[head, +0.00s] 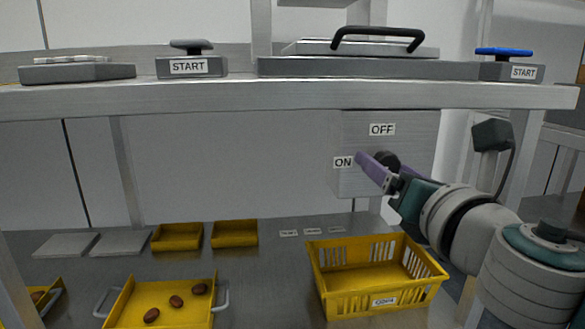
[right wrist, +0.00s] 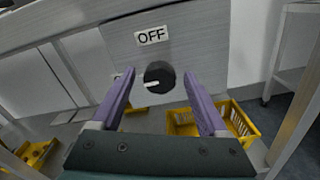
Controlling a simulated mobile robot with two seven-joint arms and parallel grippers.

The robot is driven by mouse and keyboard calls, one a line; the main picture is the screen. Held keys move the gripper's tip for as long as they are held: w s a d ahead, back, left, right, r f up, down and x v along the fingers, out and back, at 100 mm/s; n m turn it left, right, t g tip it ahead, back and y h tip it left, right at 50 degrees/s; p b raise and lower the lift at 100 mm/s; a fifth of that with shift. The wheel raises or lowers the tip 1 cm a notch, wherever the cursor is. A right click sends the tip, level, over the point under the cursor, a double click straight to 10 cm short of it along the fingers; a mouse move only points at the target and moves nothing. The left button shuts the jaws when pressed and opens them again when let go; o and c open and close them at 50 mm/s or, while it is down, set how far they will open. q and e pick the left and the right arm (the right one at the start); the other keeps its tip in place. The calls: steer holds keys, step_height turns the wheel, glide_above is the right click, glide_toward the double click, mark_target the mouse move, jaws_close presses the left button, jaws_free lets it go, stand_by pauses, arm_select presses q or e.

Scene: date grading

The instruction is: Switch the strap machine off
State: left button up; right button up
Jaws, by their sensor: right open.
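The switch panel (head: 412,172) is a grey plate under the shelf, with an OFF label (head: 382,130) at the top and an ON label (head: 343,162) at the left. Its round black knob (head: 387,158) is partly hidden by my gripper in the head view. In the right wrist view the knob (right wrist: 159,76) shows whole, its white mark pointing left, to the ON side. My right gripper (head: 374,158) is open, with purple fingers pointing at the panel. The fingers stand to either side of the knob in the right wrist view; contact cannot be told. My left gripper is not in view.
A metal shelf (head: 180,97) above the panel carries two START buttons (head: 191,67) (head: 513,71) and a black-handled lid (head: 370,46). Below, a yellow crate (head: 333,300) and a yellow tray with brown dates (head: 176,301) stand on the grey table (head: 262,290).

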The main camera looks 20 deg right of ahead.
steer(key=shift+c, duration=0.4)
jaws_close()
